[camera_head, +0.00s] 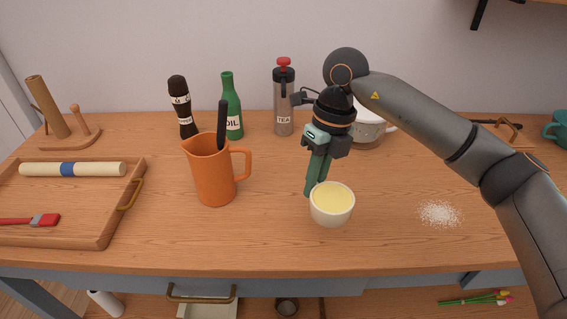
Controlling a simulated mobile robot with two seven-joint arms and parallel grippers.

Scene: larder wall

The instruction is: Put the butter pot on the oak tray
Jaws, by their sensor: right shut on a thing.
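The butter pot (332,212) is a small white bowl with pale yellow butter, right of the middle of the worktop. My right gripper (312,188) reaches down from above and is shut on the pot's left rim. The pot looks upright; I cannot tell whether it touches the worktop. The oak tray (90,200) lies at the left with a brass handle on its right side. A rolling pin (72,169) with a blue band lies along its back, and a red brush (32,220) lies near its front left. My left gripper is not in view.
An orange jug (213,172) with a dark utensil stands between pot and tray. Behind are a pepper mill (183,110), a green oil bottle (231,108), a tea flask (284,103) and a white pot (368,132). White grains (440,213) lie at right. The front worktop is clear.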

